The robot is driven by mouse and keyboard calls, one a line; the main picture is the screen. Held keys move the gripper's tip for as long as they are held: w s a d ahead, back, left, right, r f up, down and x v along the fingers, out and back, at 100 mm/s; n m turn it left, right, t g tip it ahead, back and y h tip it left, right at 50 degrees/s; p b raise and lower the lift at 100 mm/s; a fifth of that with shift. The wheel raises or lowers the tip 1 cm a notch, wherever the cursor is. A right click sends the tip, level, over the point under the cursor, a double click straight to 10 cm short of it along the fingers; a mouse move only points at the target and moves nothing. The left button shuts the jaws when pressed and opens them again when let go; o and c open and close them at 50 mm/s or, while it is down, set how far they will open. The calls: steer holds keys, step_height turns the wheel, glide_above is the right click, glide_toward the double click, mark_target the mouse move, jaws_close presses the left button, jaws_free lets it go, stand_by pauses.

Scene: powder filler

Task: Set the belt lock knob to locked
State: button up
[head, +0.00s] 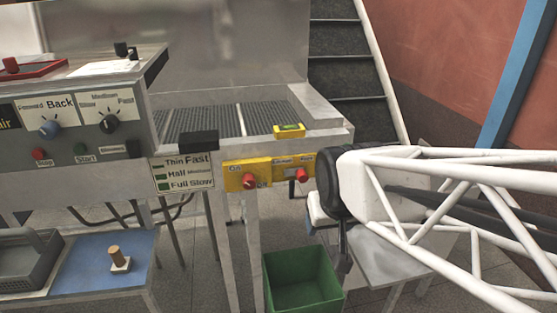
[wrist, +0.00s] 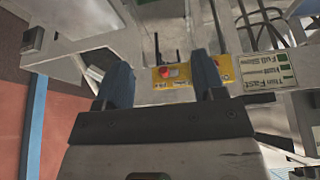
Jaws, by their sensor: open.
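A yellow panel (head: 268,174) on the front of the conveyor frame carries two red knobs. The right red knob (head: 302,175) sits under small labels too small to read surely; the left red knob (head: 249,181) is close to the speed sign. I cannot tell which is the belt lock knob, or its setting. In the wrist view, one red knob (wrist: 169,71) shows between my gripper's fingers, beyond them. My gripper (wrist: 161,62) is open and empty, apart from the panel. In the head view my arm comes in from the right and hides most of the gripper.
A control box (head: 75,140) with several knobs and buttons stands at the left. A green bin (head: 303,280) is on the floor below the panel. A blue table (head: 75,275) holds a grey tray and a small wooden-handled item. A staircase (head: 350,70) is behind.

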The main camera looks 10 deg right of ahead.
steer(key=w+d+f+m+t, duration=0.1)
steer(key=w+d+f+t, duration=0.15)
steer(key=w, duration=0.65)
steer(key=w+d+f+t, duration=0.1)
steer(key=w+f+t, duration=0.3)
steer(key=w, duration=0.6)
steer(key=t, duration=0.6)
glide_toward(304, 180)
steer(key=w, duration=0.3)
steer(key=shift+w+f+m+t, duration=0.15)
steer(key=shift+f+m+t, duration=0.15)
steer(key=shift+t, duration=0.15)
steer(key=shift+w, duration=0.2)
steer(key=shift+w, duration=3.7)
